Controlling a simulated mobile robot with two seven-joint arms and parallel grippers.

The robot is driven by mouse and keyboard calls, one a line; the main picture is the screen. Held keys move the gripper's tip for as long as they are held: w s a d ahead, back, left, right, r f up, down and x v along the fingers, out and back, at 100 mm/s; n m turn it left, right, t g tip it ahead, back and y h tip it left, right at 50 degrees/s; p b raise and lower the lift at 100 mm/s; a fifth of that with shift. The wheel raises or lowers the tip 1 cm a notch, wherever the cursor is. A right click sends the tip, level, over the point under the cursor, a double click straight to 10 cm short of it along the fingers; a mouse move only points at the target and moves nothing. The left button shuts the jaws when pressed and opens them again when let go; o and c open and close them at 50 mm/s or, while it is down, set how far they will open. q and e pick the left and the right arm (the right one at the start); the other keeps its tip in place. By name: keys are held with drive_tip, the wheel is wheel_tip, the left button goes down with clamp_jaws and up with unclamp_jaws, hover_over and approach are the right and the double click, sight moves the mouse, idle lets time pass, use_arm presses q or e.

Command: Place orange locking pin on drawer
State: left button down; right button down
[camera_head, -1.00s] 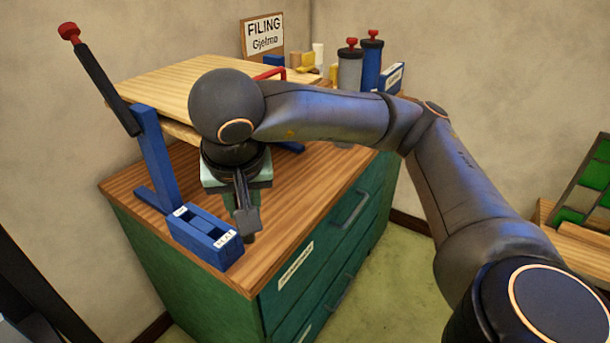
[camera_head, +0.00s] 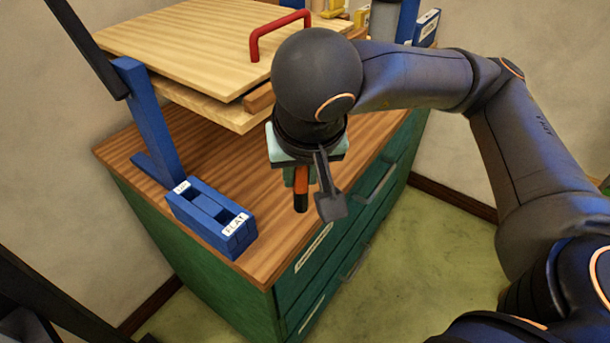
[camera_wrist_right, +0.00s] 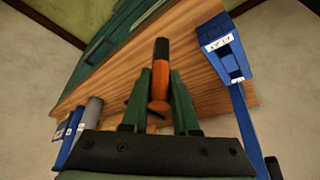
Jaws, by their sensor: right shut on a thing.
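The orange locking pin (camera_head: 301,183) has an orange upper part and a dark lower end. My right gripper (camera_head: 298,178) is shut on it and holds it near the front edge of the wooden cabinet top. In the right wrist view the pin (camera_wrist_right: 160,88) stands between the two green fingers of my right gripper (camera_wrist_right: 160,95). The drawers (camera_head: 345,215) are in the green cabinet front, below and to the right of the gripper, and look closed. My left gripper is not seen.
A blue holder labelled FLAT (camera_head: 212,217) stands at the top's front left corner. A blue post (camera_head: 147,125) with a dark lever stands behind it. Wooden boards (camera_head: 190,45) with a red handle (camera_head: 277,32) are at the back. The wooden top (camera_head: 245,165) between is clear.

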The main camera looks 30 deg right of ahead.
drive_tip(key=w+d+f, duration=0.1)
drive_tip(key=w+f, duration=0.2)
drive_tip(key=w+d+f, duration=0.2)
drive_tip(key=w+f, duration=0.1)
drive_tip(key=f, duration=0.1)
drive_tip(key=w+d+f+b, duration=0.1)
drive_tip(key=w+d+f, duration=0.1)
drive_tip(key=w+f, duration=0.2)
drive_tip(key=shift+w+f, duration=0.1)
drive_tip(key=shift+f, duration=0.05)
drive_tip(key=shift+a+f, duration=0.1)
drive_tip(key=shift+f, duration=0.15)
drive_tip(key=shift+f, duration=0.2)
drive_tip(key=c, duration=0.7)
unclamp_jaws()
